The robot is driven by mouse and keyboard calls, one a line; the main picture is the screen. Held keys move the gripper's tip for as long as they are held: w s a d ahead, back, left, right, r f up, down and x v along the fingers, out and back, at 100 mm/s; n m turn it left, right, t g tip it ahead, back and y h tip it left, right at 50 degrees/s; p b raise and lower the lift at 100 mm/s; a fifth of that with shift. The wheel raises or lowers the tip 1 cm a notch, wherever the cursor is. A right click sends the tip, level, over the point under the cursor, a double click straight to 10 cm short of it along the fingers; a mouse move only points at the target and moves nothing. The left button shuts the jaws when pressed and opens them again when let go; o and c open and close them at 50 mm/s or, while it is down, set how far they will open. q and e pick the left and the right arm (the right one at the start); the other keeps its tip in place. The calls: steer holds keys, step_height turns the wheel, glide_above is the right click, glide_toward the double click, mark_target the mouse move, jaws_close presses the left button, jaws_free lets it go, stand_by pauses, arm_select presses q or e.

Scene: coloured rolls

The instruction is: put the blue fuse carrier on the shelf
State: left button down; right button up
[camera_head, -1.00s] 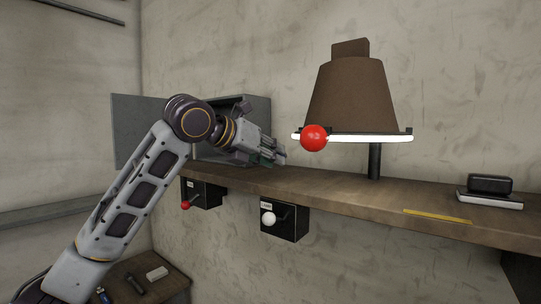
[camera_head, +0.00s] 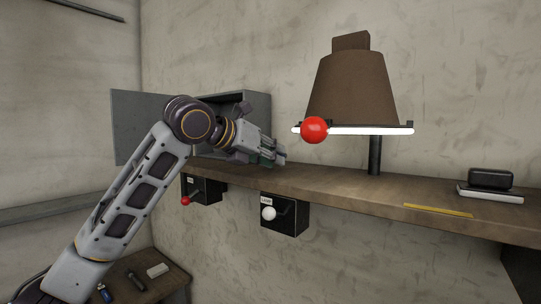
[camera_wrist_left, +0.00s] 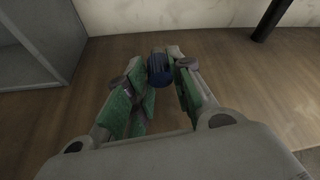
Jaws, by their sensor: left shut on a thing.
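My left gripper (camera_head: 272,154) reaches in low over the wooden shelf (camera_head: 330,186), in front of the grey metal box. In the left wrist view, a round dark blue piece, the blue fuse carrier (camera_wrist_left: 159,69), sits between the green-padded fingertips of this gripper (camera_wrist_left: 160,78). The gripper is shut on it. The wood of the shelf (camera_wrist_left: 255,90) lies beneath and around the fingers. I cannot tell whether the carrier touches the wood. In the head view the fingers hide the carrier. My right gripper is not in view.
An open grey box (camera_head: 233,103) stands just behind the gripper. A brown lamp (camera_head: 352,90) with a red ball (camera_head: 314,130) stands to the right. Lever boxes (camera_head: 285,216) hang under the shelf edge. A yellow strip (camera_head: 438,210) and black-and-white items lie farther right. Mid-shelf is clear.

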arm_select(q)
steer(key=shift+f, duration=0.25)
steer(key=c, duration=1.2)
jaws_free()
steer(key=shift+d, duration=0.1)
steer(key=shift+o, duration=0.2)
steer(key=v, duration=1.2)
